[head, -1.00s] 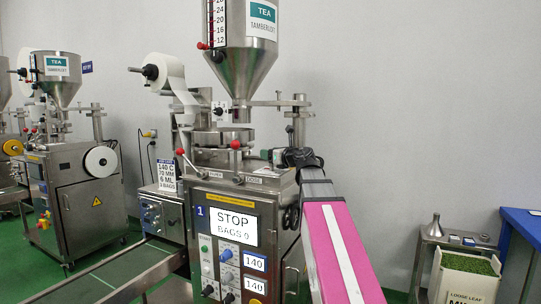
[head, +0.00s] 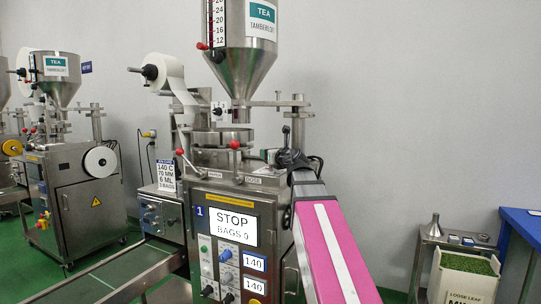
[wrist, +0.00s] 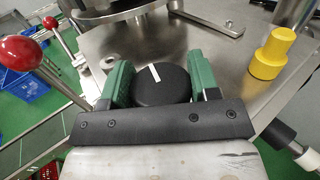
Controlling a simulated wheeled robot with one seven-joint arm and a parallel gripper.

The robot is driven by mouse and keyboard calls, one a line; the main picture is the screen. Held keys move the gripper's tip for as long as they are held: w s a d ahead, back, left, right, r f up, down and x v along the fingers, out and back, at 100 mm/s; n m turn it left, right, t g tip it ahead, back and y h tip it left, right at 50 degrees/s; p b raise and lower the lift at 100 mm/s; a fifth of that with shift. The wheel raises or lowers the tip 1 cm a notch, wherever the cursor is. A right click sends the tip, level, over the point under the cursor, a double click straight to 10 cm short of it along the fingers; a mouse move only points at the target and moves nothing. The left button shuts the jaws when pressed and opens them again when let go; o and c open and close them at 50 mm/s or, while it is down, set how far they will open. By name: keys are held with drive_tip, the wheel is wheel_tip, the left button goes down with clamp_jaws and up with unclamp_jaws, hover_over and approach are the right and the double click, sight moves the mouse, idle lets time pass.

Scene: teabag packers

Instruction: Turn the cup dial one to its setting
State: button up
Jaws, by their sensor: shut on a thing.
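The cup dial is a round black knob (wrist: 165,88) with a white pointer line on its top, in the wrist view. The line points up and slightly left in that picture. My gripper (wrist: 160,72) has its green fingers on both sides of the knob and is shut on it. In the head view my gripper (head: 271,157) is at the top of packer one (head: 263,182), behind a label that seems to read DOSE. The knob is hard to make out there. A setting card (head: 166,175) on the packer reads 140 C, 70 MM, 6 ML and bags.
A red ball-ended lever (wrist: 22,52) stands left of my gripper, and a yellow capped post (wrist: 272,52) stands to the right. The tea hopper (head: 247,60) hangs above the turntable (head: 222,138). The display (head: 232,226) reads STOP, BAGS 0.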

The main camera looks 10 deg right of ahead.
drive_tip(key=o, duration=0.9)
drive_tip(key=shift+s, duration=0.1)
drive_tip(key=v, duration=1)
drive_tip(key=shift+s+d, duration=0.15)
drive_tip(key=shift+s, duration=0.15)
